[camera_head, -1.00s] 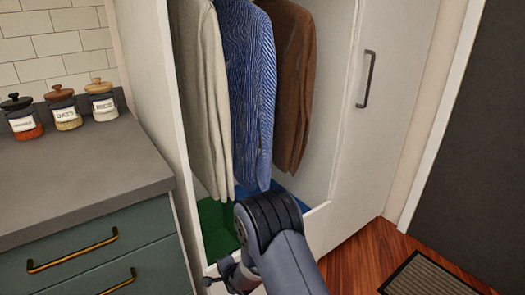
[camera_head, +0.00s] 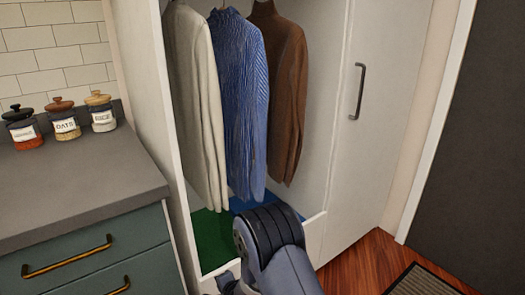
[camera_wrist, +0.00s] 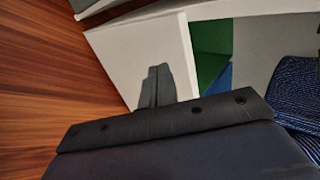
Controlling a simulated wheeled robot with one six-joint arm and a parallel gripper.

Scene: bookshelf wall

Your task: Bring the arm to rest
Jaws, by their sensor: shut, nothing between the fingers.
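My arm (camera_head: 270,240) reaches forward from the bottom of the head view, in front of the open wardrobe's lower edge. In the wrist view my gripper (camera_wrist: 157,72) shows as two dark fingers pressed together, shut and empty. They stand against the white front panel (camera_wrist: 120,55) of the wardrobe, and I cannot tell the gap between them. In the head view the gripper's end is mostly hidden at the bottom edge.
A cream sweater (camera_head: 196,100), a blue sweater (camera_head: 238,100) and a brown sweater (camera_head: 285,100) hang in the wardrobe above green (camera_head: 212,240) and blue floor panels. A grey counter (camera_head: 75,185) with jars stands left. A closed door with a handle (camera_head: 358,92) stands right. A doormat (camera_head: 422,282) lies on the wooden floor.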

